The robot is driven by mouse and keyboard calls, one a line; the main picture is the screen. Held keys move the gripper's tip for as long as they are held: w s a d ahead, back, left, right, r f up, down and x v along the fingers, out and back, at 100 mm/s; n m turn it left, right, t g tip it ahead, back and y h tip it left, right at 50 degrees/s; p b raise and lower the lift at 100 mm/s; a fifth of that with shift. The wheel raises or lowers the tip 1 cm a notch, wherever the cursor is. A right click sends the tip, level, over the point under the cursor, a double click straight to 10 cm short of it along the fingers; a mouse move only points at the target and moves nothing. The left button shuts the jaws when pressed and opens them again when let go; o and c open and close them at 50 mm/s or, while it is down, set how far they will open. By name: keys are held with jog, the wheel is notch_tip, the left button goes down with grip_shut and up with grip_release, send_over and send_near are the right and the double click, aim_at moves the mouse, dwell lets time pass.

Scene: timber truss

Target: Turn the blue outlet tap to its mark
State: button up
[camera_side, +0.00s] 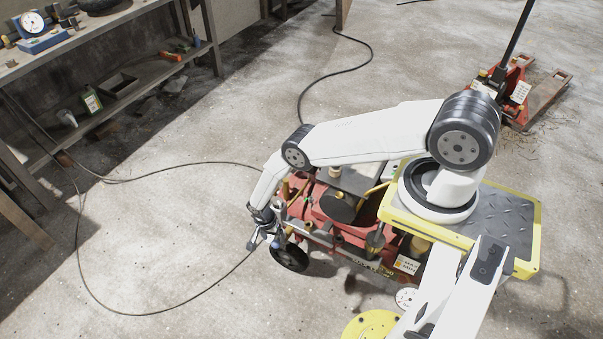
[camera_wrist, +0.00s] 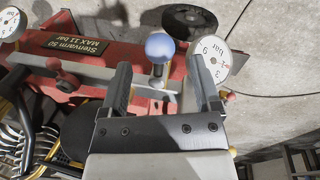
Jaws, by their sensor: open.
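The blue outlet tap (camera_wrist: 160,47) shows in the wrist view as a round blue knob on a pale stem, in front of a red machine body (camera_wrist: 90,52). My gripper (camera_wrist: 160,62) is open, with one dark finger on each side of the tap in the picture. I see no contact between fingers and knob, and the depth between them is hard to judge. In the side view my gripper (camera_side: 262,240) is low at the left end of the red machine (camera_side: 345,228). The tap's mark cannot be made out.
A dark hose (camera_side: 150,312) loops over the floor. A workbench (camera_side: 105,20) is at upper left, and a red pallet truck (camera_side: 512,100) at upper right.

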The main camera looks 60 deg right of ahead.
jog(key=shift+s+f, duration=0.15)
jog(key=shift+f, duration=0.55)
jog(key=shift+s+f, duration=0.1)
jog(key=shift+f, duration=0.55)
jog(key=shift+f, duration=0.1)
grip_shut()
